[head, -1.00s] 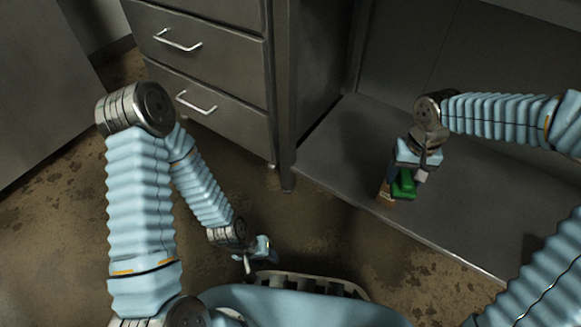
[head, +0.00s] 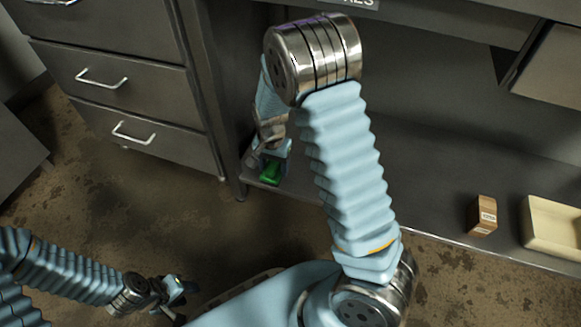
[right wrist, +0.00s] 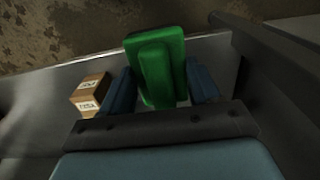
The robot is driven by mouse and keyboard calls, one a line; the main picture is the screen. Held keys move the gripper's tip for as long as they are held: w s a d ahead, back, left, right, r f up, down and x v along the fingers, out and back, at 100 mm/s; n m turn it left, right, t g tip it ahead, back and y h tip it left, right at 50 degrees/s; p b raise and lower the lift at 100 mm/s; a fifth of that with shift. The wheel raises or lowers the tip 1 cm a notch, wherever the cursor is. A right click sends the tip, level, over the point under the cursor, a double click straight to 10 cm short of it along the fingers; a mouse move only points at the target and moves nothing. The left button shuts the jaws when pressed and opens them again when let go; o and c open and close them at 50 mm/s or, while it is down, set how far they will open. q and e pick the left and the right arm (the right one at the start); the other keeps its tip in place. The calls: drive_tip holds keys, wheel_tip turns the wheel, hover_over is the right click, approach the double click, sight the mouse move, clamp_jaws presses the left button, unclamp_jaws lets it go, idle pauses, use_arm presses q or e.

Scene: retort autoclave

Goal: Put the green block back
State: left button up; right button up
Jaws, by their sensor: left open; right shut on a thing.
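The green block (head: 271,172) is held in my right gripper (head: 275,153), at the left front corner of the lower shelf, close to the cabinet leg. In the right wrist view the green block (right wrist: 160,70) stands out between the two blue fingers of my right gripper (right wrist: 162,88), which are shut on it. I cannot tell whether the block touches the shelf. My left gripper (head: 172,290) is open and empty, low over the floor at the lower left, apart from the block.
The lower shelf (head: 420,190) is mostly bare. A brown labelled carton (head: 482,215) and a cream tray (head: 550,228) stand at its right. A labelled carton (right wrist: 90,92) shows left of the block in the right wrist view. A drawer cabinet (head: 130,95) stands at the left.

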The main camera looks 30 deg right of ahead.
drive_tip(key=w+d+f, duration=0.1)
drive_tip(key=d+f, duration=0.1)
drive_tip(key=w+d+f+b, duration=0.1)
drive_tip(key=w+d+f, duration=0.1)
drive_tip(key=d+f, duration=0.1)
drive_tip(key=w+d+f+b, duration=0.1)
drive_tip(key=d+f, duration=0.1)
drive_tip(key=d, duration=0.1)
drive_tip(key=shift+w+f, duration=0.25)
drive_tip(key=shift+f, duration=0.1)
drive_tip(key=shift+w+d+f+b, duration=0.1)
drive_tip(key=shift+f+b, duration=0.25)
drive_tip(key=shift+f, duration=0.55)
drive_tip(key=shift+w+d+f+b, duration=0.1)
drive_tip(key=shift+f+b, duration=0.2)
drive_tip(key=shift+f, duration=0.55)
drive_tip(key=shift+s, duration=0.1)
drive_tip(key=shift+f, duration=0.15)
drive_tip(key=o, duration=1.1)
